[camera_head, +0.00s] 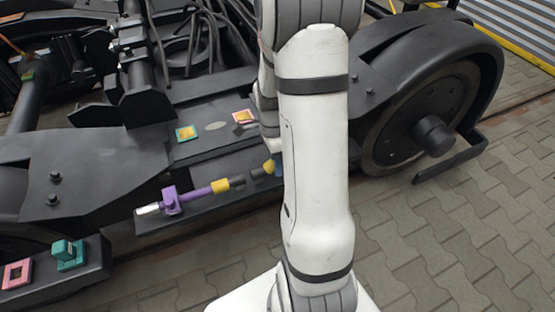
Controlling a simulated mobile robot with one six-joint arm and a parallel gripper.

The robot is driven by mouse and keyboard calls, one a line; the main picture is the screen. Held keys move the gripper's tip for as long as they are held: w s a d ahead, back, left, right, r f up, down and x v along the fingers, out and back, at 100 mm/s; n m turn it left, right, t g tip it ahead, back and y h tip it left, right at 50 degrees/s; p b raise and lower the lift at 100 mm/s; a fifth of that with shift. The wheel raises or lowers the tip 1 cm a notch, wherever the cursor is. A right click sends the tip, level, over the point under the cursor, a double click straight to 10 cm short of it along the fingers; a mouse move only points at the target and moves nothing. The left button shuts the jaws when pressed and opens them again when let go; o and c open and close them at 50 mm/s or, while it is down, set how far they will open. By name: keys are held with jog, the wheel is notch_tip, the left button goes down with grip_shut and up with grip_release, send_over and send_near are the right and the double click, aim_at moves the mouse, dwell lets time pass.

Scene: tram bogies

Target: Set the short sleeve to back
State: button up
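A rod assembly lies along the side of the black bogie frame, running from lower left to upper right. It has a silver tip (148,209), a purple clamp-like block (171,200), a purple tube (196,193), a yellow sleeve (220,186) and a dark section (237,182). Further right, a yellow and blue piece (269,167) shows beside my arm, partly hidden by it. I cannot tell which piece is the short sleeve. My wrist shows just above this piece, but my gripper's fingers are hidden behind my own forearm.
A teal block (68,254) and a pink square frame (17,274) sit on the lower-left beam. A large wheel (425,122) stands at right. Paved floor (440,240) is clear.

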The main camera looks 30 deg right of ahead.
jog(key=shift+o, duration=1.4)
jog(key=shift+d, duration=0.2)
jog(key=shift+r, duration=0.15)
jog(key=r+p, duration=0.1)
jog(key=r, duration=0.1)
jog(key=r+p, duration=0.1)
jog(key=r, duration=0.2)
jog(key=w+r+p, duration=0.1)
jog(key=r, duration=0.1)
jog(key=shift+w+d+r, duration=0.1)
jog(key=shift+r, duration=0.15)
jog(key=shift+r+p, duration=0.25)
jog(key=shift+p, duration=0.05)
jog(key=s+a+r+n+t+p, duration=0.1)
jog(key=s+a+r+n+p, duration=0.3)
jog(key=r+p, duration=0.5)
jog(key=s+a+r+n+t+p, duration=0.2)
jog(key=s+a+r+n+p, duration=0.2)
jog(key=r+n+p, duration=0.5)
jog(key=s+a+r+n+t+p, duration=0.1)
jog(key=s+a+r+n+p, duration=0.2)
jog(key=r, duration=1.8)
jog(key=a+n+p, duration=0.2)
jog(key=n+p, duration=0.2)
jog(key=p, duration=0.1)
jog(key=shift+s+a+r+t+p, duration=0.15)
jog(key=shift+s+r+t+p, duration=0.15)
jog(key=shift+s+p, duration=0.1)
